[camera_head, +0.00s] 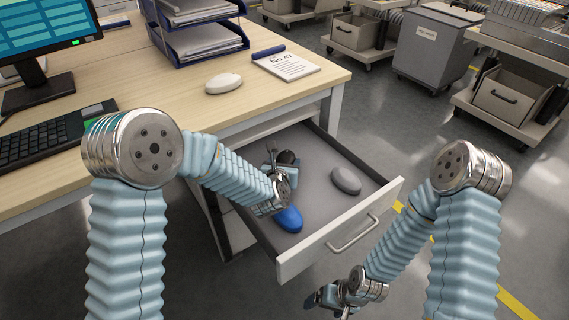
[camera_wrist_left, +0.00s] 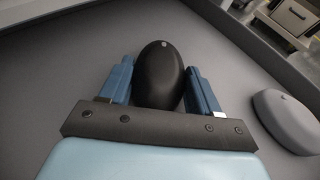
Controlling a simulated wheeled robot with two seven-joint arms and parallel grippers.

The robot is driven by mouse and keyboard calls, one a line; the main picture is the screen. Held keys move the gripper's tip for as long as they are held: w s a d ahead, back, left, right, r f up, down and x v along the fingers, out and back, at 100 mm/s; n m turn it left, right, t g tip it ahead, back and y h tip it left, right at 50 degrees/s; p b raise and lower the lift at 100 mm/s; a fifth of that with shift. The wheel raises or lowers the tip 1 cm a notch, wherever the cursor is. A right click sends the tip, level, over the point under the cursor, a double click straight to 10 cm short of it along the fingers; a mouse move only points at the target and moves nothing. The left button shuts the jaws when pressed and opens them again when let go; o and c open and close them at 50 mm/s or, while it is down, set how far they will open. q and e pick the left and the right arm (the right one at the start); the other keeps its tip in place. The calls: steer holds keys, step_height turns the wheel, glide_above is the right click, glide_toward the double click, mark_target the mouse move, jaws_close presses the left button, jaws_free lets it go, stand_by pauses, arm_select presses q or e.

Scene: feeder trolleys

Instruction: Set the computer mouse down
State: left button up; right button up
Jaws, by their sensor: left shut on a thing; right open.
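A black computer mouse (camera_head: 287,157) is between the fingers of my left gripper (camera_head: 282,166), inside the open drawer (camera_head: 338,238). In the left wrist view the black mouse (camera_wrist_left: 158,70) sits between the two blue fingers, which are shut on its sides. I cannot tell whether it touches the drawer floor. A grey mouse (camera_head: 345,180) lies in the drawer to the right; it also shows in the left wrist view (camera_wrist_left: 286,120). A blue mouse-like object (camera_head: 288,219) lies near the drawer front, below my left wrist. My right gripper (camera_head: 328,299) is open and empty outside the drawer.
A white mouse (camera_head: 223,84) lies on the wooden desk (camera_head: 185,95), near a notepad (camera_head: 286,66), a blue paper tray (camera_head: 205,45) and a keyboard (camera_head: 40,138). The drawer walls surround my left gripper. Trolleys (camera_head: 361,33) stand on the floor behind.

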arm_select(q)
steer(key=shift+f+b, duration=0.2)
steer(key=shift+b, duration=0.15)
steer(key=o, duration=1.1)
steer(key=shift+r, duration=0.1)
steer(key=shift+s+r+p, duration=0.1)
steer(key=shift+r+p, duration=0.15)
steer(key=shift+p, duration=0.2)
steer(key=b+v, duration=0.1)
steer(key=v, duration=1)
steer(key=shift+s+a+b, duration=0.15)
steer(key=shift+s+b, duration=0.2)
